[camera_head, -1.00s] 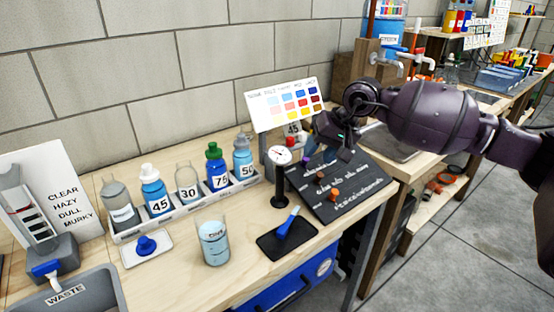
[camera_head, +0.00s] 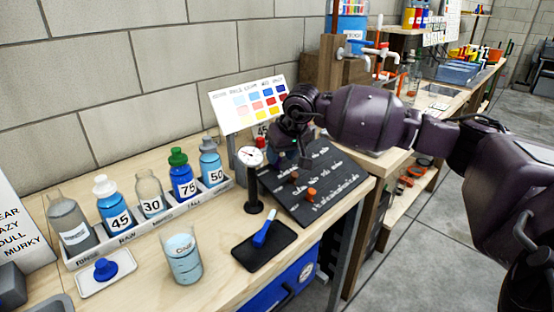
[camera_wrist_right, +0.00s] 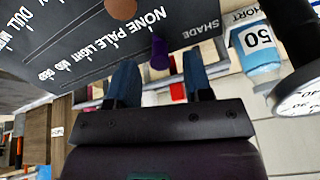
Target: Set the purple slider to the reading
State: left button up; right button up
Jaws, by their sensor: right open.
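The black slider board (camera_head: 335,178) lies at the right of the bench, with printed rows of words. In the right wrist view the purple slider (camera_wrist_right: 160,53) stands at the NONE end of the SHADE row, by the word NONE. My right gripper (camera_wrist_right: 160,75) is open, its two blue-grey fingertips either side of the slider in the picture; I cannot tell whether they touch it. In the head view the right gripper (camera_head: 304,160) is over the board's back left part and hides the purple slider. My left gripper is not in view.
A brown knob (camera_head: 295,177) and an orange knob (camera_head: 311,195) stand on the lower rows. A dial on a black stand (camera_head: 250,157) is close left of the board. A colour chart (camera_head: 250,103) stands behind. Numbered bottles fill a rack (camera_head: 150,220); a beaker (camera_head: 182,258) stands in front.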

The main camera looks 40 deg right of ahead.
jog(key=shift+x, duration=0.8)
grip_shut()
